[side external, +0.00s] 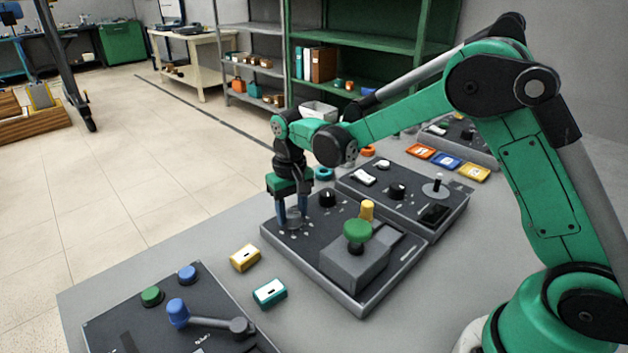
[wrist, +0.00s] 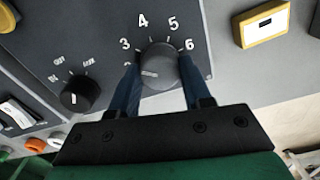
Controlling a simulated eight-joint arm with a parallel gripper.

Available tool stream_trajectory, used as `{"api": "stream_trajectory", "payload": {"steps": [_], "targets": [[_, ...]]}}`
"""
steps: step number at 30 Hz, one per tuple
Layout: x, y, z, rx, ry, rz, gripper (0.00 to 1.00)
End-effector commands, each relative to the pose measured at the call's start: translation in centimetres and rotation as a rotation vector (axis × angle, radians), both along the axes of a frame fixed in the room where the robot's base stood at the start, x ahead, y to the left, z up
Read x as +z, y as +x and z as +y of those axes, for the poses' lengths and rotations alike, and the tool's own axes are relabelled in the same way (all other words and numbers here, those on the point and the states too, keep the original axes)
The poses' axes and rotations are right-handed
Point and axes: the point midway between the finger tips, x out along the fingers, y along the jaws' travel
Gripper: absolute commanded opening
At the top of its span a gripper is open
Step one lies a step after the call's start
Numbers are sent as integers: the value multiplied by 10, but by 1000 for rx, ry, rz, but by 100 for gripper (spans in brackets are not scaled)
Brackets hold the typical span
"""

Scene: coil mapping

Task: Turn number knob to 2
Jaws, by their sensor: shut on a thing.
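The number knob (wrist: 158,62) is a dark grey round dial on a dark panel in the wrist view. White numerals 3, 4, 5 and 6 arc around its far side; a mark left of it, below the 3, is partly hidden by a finger. A short white line on the knob points toward the left finger. My gripper (wrist: 161,72) is shut on the knob, one blue finger on each side. In the side external view my gripper (side external: 292,221) points down over the knob (side external: 293,213) at the panel's left corner.
A smaller black knob (wrist: 80,93) sits beside it on the same panel (side external: 345,298). A green mushroom button (side external: 357,231) and a yellow knob (side external: 367,209) stand to the right. Yellow (side external: 245,257) and teal (side external: 270,292) blocks lie in front. Another panel (side external: 120,325) is at front left.

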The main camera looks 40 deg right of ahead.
Motion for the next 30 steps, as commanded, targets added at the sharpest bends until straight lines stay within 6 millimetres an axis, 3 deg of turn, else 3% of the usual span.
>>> {"api": "stream_trajectory", "payload": {"steps": [15, 30], "targets": [[0, 0, 0, 372, 0, -1, 0], [0, 0, 0, 464, 0, -1, 0]]}}
